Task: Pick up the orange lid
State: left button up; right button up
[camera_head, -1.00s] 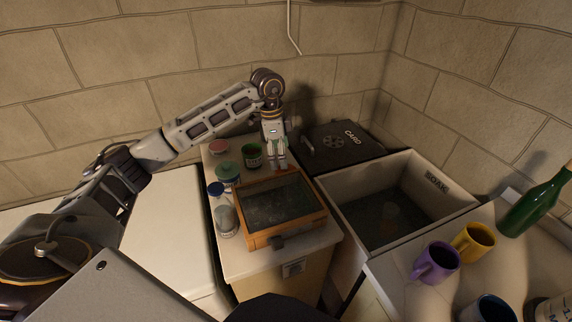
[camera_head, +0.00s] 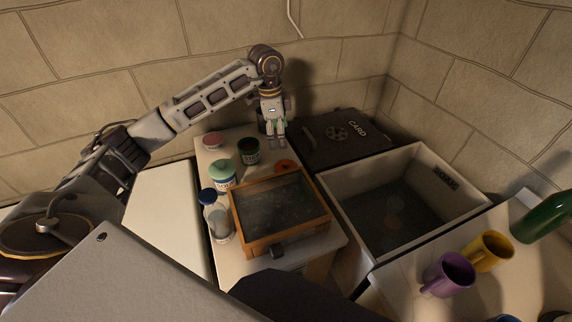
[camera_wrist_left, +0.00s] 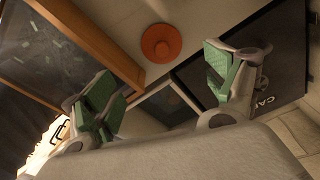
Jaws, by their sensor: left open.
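The orange lid (camera_head: 285,166) lies on the pale counter just behind the wood-framed glass-topped box. In the left wrist view the lid (camera_wrist_left: 161,43) is a round disc with a central knob, lying flat and fully visible. My left gripper (camera_head: 277,146) is above and just behind the lid in the head view. In the wrist view the two green-padded fingers (camera_wrist_left: 163,92) are spread apart with nothing between them, and the lid shows beyond them. My right gripper is not in view.
The wooden box (camera_head: 253,243) stands close in front of the lid. Jars (camera_head: 249,151), a blue-capped bottle (camera_head: 218,220) and a pink lid (camera_head: 213,141) are to the left. A black CARD lid (camera_head: 340,138) and an open sink-like bin (camera_head: 455,190) are to the right.

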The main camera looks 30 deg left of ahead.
pick_arm(q)
send_over(284, 163)
jog(key=f, duration=0.7)
jog(key=shift+a+f, duration=0.1)
jog(key=shift+a, duration=0.25)
jog(key=shift+f+p, duration=0.3)
jog(key=shift+f, duration=0.3)
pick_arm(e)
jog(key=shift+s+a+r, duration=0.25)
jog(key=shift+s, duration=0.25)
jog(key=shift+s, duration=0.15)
